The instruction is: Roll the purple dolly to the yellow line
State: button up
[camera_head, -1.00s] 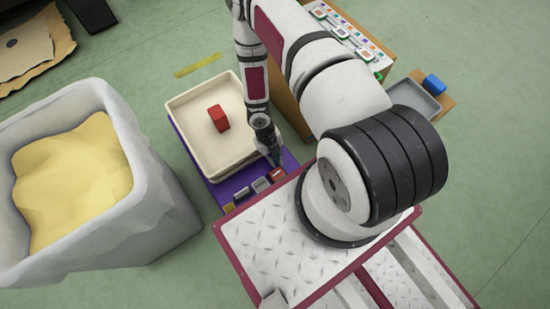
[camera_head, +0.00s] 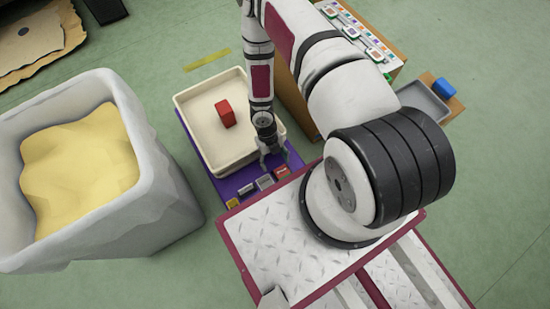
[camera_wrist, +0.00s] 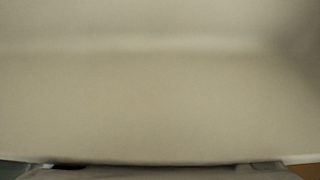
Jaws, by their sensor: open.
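The purple dolly (camera_head: 235,184) sits on the floor and carries a cream tray (camera_head: 222,169) with a red block (camera_head: 226,113) in it. The yellow line (camera_head: 207,60) is a short strip on the floor beyond the tray's far edge, with bare floor between. My gripper (camera_head: 271,165) is open, pointing down at the tray's near right side, above the dolly's near edge. Whether it touches the tray cannot be told. In the wrist view the pale tray surface (camera_wrist: 160,95) fills nearly everything, very close.
Several small blocks (camera_head: 264,182) lie along the dolly's near edge. A grey bin (camera_head: 165,190) with yellow contents stands left. A brown cabinet (camera_head: 302,110) stands close on the right, and a grey tray with a blue block (camera_head: 444,87) lies farther right. Floor beyond the dolly is clear.

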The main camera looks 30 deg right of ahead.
notch_tip(320, 180, up, 10)
dwell(0.5)
